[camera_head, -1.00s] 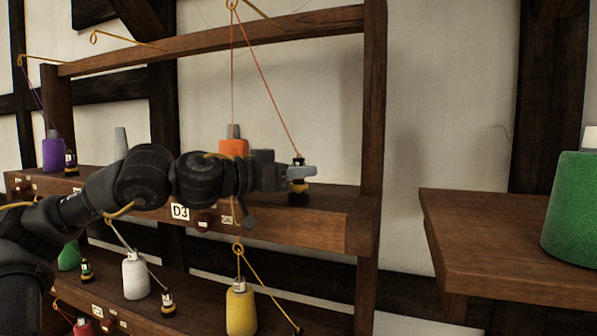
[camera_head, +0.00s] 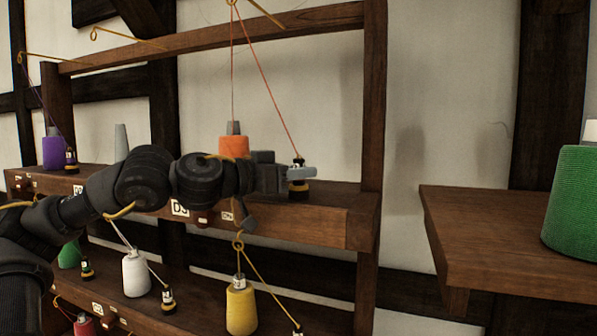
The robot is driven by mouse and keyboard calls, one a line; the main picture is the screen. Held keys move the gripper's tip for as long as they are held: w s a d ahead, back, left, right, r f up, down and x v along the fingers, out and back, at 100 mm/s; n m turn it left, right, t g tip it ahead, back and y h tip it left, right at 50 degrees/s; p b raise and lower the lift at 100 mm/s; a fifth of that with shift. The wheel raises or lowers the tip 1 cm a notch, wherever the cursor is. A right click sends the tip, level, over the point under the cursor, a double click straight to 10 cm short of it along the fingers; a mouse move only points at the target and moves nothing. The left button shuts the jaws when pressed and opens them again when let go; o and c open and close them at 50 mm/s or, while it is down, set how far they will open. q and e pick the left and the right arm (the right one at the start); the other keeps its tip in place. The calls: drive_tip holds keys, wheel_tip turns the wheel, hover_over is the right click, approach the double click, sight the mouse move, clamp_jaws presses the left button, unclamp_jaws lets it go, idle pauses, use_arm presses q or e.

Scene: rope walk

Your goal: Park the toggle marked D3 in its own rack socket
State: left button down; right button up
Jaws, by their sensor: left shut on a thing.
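My left gripper (camera_head: 296,172) is shut on a small black-and-yellow toggle (camera_head: 299,188) at the right part of the upper rack shelf (camera_head: 325,215). The toggle stands upright, its lower end at the shelf top; I cannot tell whether it is fully seated in a socket. An orange-red thread (camera_head: 264,85) runs from its top to a brass guide above and down to the orange spool (camera_head: 233,146). The label D3 (camera_head: 179,208) on the shelf front is partly hidden by my left arm. The toggle's own marking is not readable. My right gripper is not in view.
A purple spool (camera_head: 53,152) with its toggle (camera_head: 71,160) stands at the left of the upper shelf. White (camera_head: 136,277) and yellow (camera_head: 241,308) spools stand below. A side shelf (camera_head: 510,250) with a green spool (camera_head: 575,205) is at the right.

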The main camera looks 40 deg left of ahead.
use_arm(q)
drive_tip(key=c, duration=1.5)
unclamp_jaws()
drive_tip(key=shift+c, duration=0.2)
drive_tip(key=shift+s, duration=0.1)
drive_tip(key=shift+p+v, duration=0.35)
drive_tip(key=shift+v, duration=2.4)
drive_tip(key=shift+b+v, duration=1.65)
drive_tip(key=shift+v, duration=1.05)
